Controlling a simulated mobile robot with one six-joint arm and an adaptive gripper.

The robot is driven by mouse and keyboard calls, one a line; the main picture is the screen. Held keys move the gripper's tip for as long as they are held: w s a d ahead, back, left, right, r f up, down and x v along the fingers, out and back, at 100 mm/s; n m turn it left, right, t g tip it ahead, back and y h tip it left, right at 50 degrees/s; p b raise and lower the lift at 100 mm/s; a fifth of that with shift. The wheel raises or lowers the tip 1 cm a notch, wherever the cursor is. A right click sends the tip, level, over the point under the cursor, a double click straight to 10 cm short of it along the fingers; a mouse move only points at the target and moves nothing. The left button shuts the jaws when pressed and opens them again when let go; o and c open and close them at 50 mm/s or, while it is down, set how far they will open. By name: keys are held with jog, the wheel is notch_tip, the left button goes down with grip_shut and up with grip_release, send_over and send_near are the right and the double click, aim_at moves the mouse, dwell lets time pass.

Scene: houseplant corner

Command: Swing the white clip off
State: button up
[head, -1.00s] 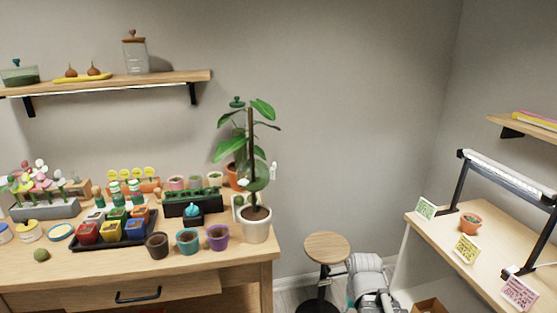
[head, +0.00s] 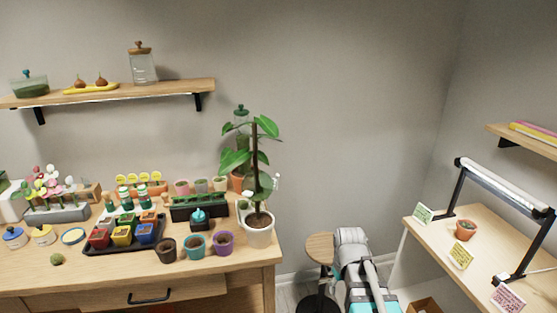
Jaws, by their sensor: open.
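A tall potted plant with broad green leaves and a dark stake stands in a white pot (head: 260,238) at the right end of the wooden bench. A small white piece, which looks like the white clip (head: 276,181), sticks out on the right side of the plant at mid-height. It is too small to tell how it is fastened or whether it is open. Part of my arm shows at the bottom centre, well below and right of the plant. No gripper fingers can be made out.
A purple pot (head: 223,244), a teal pot (head: 193,246) and a dark pot (head: 167,250) stand left of the plant. A round stool (head: 319,249) is right of the bench. The wall side right of the plant is clear. A lamp stand (head: 505,187) is on the right table.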

jog(key=w+a+r+n+p, duration=0.5)
jog(key=w+r+p, duration=0.1)
jog(key=r+p, duration=0.45)
jog(key=w+a+r+n+p, duration=0.4)
jog(key=w+r+p, duration=0.2)
jog(key=r+p, duration=0.5)
notch_tip(320, 180, up, 19)
jog(key=n+p, duration=0.9)
jog(key=p, duration=0.8)
send_over(276, 182)
jog(key=w, duration=0.1)
jog(key=shift+d+f, duration=0.15)
jog(key=shift+f, duration=0.15)
notch_tip(276, 182, down, 14)
jog(key=b, duration=1.3)
jog(key=shift+r+b, duration=0.25)
jog(key=shift+b, duration=0.05)
grip_shut()
